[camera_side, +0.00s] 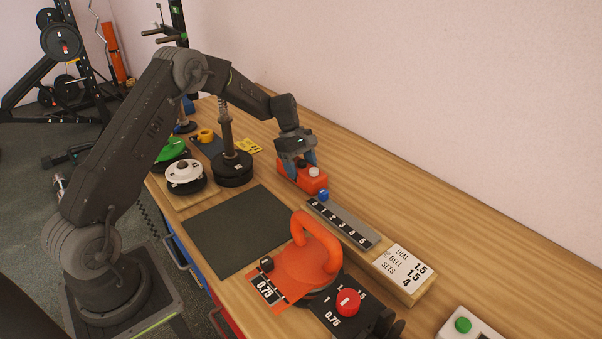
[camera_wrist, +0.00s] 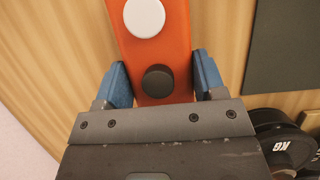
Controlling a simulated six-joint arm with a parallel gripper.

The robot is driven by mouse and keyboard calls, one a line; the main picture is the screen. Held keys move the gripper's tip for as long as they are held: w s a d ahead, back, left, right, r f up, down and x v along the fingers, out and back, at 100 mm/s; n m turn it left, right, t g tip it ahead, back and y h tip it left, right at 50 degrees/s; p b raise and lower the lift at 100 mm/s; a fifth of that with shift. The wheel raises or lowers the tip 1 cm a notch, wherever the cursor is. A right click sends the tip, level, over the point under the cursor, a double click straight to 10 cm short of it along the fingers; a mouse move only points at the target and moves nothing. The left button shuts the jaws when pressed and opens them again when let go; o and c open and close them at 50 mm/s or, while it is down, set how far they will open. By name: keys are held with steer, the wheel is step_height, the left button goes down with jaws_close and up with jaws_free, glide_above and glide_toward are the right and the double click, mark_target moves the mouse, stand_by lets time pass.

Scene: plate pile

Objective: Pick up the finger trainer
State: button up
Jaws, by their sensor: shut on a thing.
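The finger trainer (camera_side: 307,178) is an orange-red block with a white button and a black button on top. It is at the back of the wooden bench, close to the wall side. In the wrist view the finger trainer (camera_wrist: 166,55) runs up from between the jaws. My gripper (camera_side: 299,163) points down over it, with its blue fingers on either side. In the wrist view my gripper (camera_wrist: 165,82) is shut on the block near the black button. I cannot tell whether the block touches the bench.
A numbered scale bar (camera_side: 342,222) with a blue slider lies just in front. A dark mat (camera_side: 237,230) is left of it. A weight stack with a post (camera_side: 232,168) stands left of the gripper.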

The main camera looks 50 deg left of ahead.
steer(key=shift+c, duration=1.1)
